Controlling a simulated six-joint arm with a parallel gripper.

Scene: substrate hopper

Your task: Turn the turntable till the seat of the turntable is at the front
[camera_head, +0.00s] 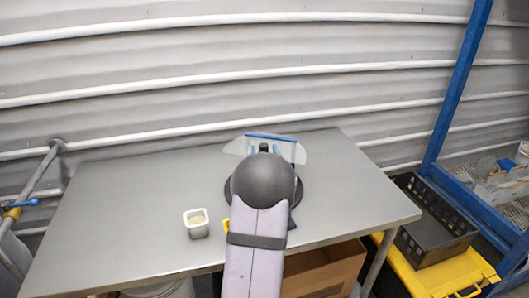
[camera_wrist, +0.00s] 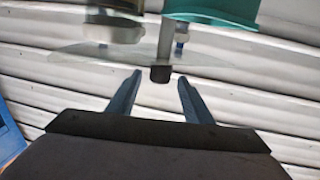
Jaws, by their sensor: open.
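The turntable is mostly hidden behind my arm in the head view. A clear plate (camera_head: 235,146) with a blue upper edge shows past the arm, and a dark round edge (camera_head: 229,192) shows beside it. In the wrist view, a clear disc (camera_wrist: 80,53) spans the upper part, with a grey post ending in a black knob (camera_wrist: 160,74). My gripper (camera_wrist: 159,77) is open, its two blue fingers on either side of the knob in the picture. I cannot tell whether they touch it. The seat cannot be made out.
A teal part (camera_wrist: 215,12) and a metallic cylinder (camera_wrist: 113,28) hang in the wrist view. A black crate (camera_head: 435,238) is off the table at right.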

